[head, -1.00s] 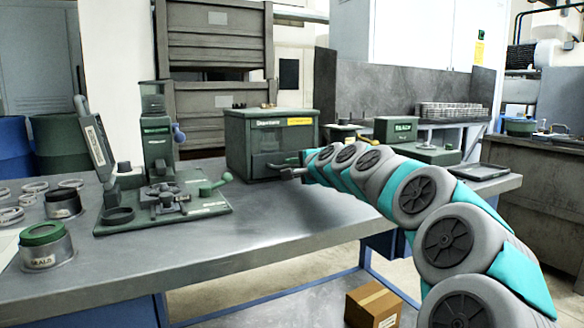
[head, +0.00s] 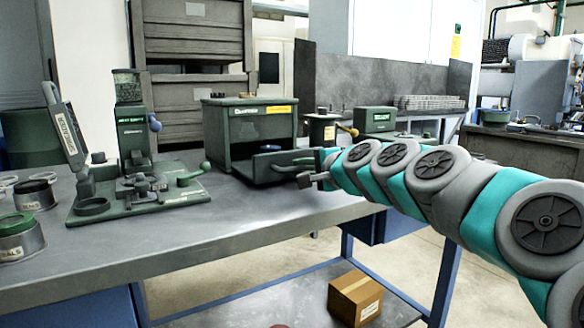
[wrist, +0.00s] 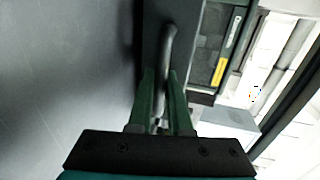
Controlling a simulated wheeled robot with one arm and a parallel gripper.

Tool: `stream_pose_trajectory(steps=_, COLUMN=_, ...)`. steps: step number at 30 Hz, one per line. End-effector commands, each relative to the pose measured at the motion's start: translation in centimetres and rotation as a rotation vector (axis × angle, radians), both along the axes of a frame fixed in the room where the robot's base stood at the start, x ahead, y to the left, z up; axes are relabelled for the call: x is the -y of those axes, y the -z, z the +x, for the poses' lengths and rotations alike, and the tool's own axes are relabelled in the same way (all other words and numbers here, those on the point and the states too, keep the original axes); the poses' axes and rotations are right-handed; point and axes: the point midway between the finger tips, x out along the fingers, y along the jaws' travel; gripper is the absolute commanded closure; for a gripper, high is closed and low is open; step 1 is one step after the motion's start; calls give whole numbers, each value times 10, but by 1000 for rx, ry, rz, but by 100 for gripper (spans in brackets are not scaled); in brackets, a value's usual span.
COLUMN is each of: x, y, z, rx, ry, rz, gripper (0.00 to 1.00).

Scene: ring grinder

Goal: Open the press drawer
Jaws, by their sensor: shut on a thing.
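The press is a dark green box (head: 248,112) with a yellow label, standing on the bench. Its drawer (head: 268,166) is pulled out from the lower part of the front, toward the arm side. My gripper (head: 310,178) is at the drawer's front. In the wrist view, the two green fingers (wrist: 163,100) are closed around the grey bar handle (wrist: 169,42) of the drawer front (wrist: 151,25). The inside of the drawer is mostly hidden.
A green lever press (head: 133,135) on a base plate stands left of the box on the grey bench (head: 240,225). Bench surface in front of the drawer is clear. A cardboard box (head: 355,298) sits on the lower shelf.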

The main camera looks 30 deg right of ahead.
Motion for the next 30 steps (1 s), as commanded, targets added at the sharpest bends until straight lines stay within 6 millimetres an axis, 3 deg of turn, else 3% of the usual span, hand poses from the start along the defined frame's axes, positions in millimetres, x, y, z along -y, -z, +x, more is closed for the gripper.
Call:
stream_pose_trajectory(steps=15, x=1, y=0, z=-10, rx=-1, ry=1, rz=0, gripper=100)
stream_pose_trajectory(steps=16, x=1, y=0, z=-10, rx=-1, ry=1, rz=0, gripper=82)
stream_pose_trajectory(steps=19, x=1, y=0, z=-10, rx=-1, ry=0, rz=0, gripper=71)
stream_pose_trajectory(steps=30, x=2, y=-2, z=-19, rx=0, ry=2, rz=1, gripper=71)
